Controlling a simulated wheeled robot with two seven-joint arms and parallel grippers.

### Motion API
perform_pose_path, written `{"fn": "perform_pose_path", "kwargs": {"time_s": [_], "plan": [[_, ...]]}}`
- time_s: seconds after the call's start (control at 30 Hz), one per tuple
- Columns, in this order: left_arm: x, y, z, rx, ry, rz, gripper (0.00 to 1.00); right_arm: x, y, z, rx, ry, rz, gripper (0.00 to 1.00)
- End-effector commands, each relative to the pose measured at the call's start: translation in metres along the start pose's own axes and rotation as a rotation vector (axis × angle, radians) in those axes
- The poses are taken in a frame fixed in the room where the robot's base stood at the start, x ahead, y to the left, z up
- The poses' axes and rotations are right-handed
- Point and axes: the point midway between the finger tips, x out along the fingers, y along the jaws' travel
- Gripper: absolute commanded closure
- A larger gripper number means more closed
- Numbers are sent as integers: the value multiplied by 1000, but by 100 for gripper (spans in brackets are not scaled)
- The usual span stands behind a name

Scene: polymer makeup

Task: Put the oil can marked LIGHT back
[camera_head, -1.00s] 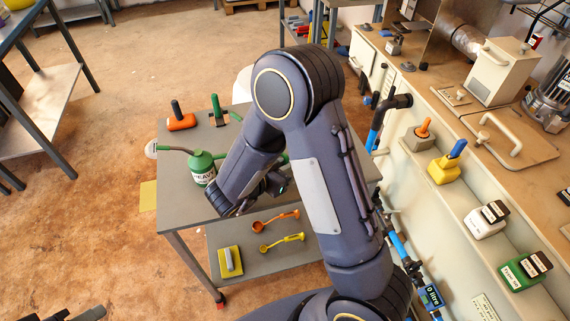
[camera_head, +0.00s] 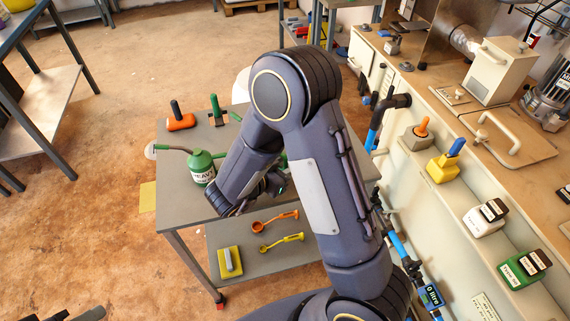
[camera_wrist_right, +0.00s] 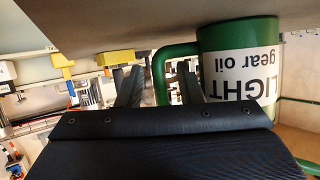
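The green oil can marked LIGHT gear oil (camera_wrist_right: 240,65) shows upside down at the upper right of the right wrist view. Its bent green tube (camera_wrist_right: 160,75) runs down between the two fingers of my right gripper (camera_wrist_right: 158,85). The fingers are apart, with gaps beside the tube. In the head view my right arm hides most of this can, and only a bit of green shows by the wrist. My right gripper there is mostly hidden too. Dark parts, perhaps of my left gripper (camera_head: 82,314), show at the bottom left edge.
A green can marked HEAVY (camera_head: 202,170) stands on the grey cart (camera_head: 180,210), left of my arm. Yellow and orange scoops (camera_head: 282,242) lie on the lower shelf. A counter (camera_head: 470,140) with small containers stands right.

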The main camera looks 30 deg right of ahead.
Motion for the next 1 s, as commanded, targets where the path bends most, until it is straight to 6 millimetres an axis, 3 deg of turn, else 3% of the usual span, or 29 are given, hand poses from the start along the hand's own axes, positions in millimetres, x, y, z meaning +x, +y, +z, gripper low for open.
{"fn": "perform_pose_path", "kwargs": {"time_s": [0.03,0.13,0.5,0.63,0.77,0.87,1.0], "plan": [[1,0,0,0,0,0,64,2,5,7,-27,-9,8,67],[-1,0,0,0,0,0,64,-8,4,1,-29,-9,3,67],[-6,3,-3,0,0,0,64,-90,1,-3,-20,-4,-2,67],[-7,3,-4,0,0,0,64,-110,1,-4,-19,-3,-1,67],[-7,3,-4,0,0,0,64,-120,0,-4,-16,-6,-3,67],[-8,4,-4,0,0,0,64,-117,-10,-9,29,-57,-53,67],[-8,4,-4,0,0,0,64,-105,-53,-33,191,-255,-293,67]]}}
